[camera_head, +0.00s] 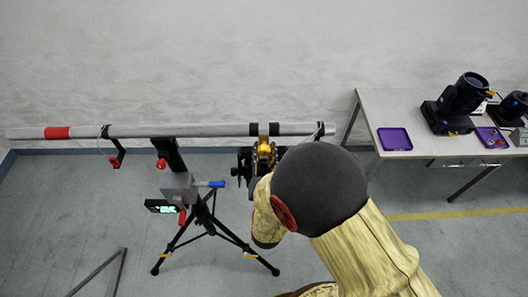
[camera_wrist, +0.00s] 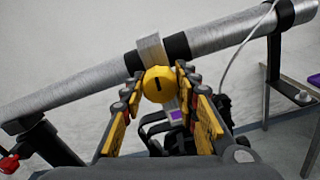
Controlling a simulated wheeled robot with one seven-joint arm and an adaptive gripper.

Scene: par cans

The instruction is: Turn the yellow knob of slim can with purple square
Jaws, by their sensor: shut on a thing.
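The yellow knob (camera_wrist: 159,84) is round with a dark slot and sits just under the silver pipe (camera_wrist: 80,92) in the wrist view. The slim can (camera_wrist: 188,136) hangs below it as a dark body, largely hidden by my gripper. A small purple square (camera_wrist: 176,116) shows on it. My gripper (camera_wrist: 158,88) is shut on the yellow knob, with one yellow-padded finger on each side. In the head view, the knob (camera_head: 264,148) shows small at the pipe, and my arm covers part of the can (camera_head: 243,165).
The pipe crosses the view on a black tripod (camera_head: 210,225) with a blue-handled part (camera_head: 212,184). A red-ended clamp (camera_head: 115,157) hangs at left. A table (camera_head: 372,105) at right carries purple trays (camera_head: 394,139) and a black moving-head light (camera_head: 457,103).

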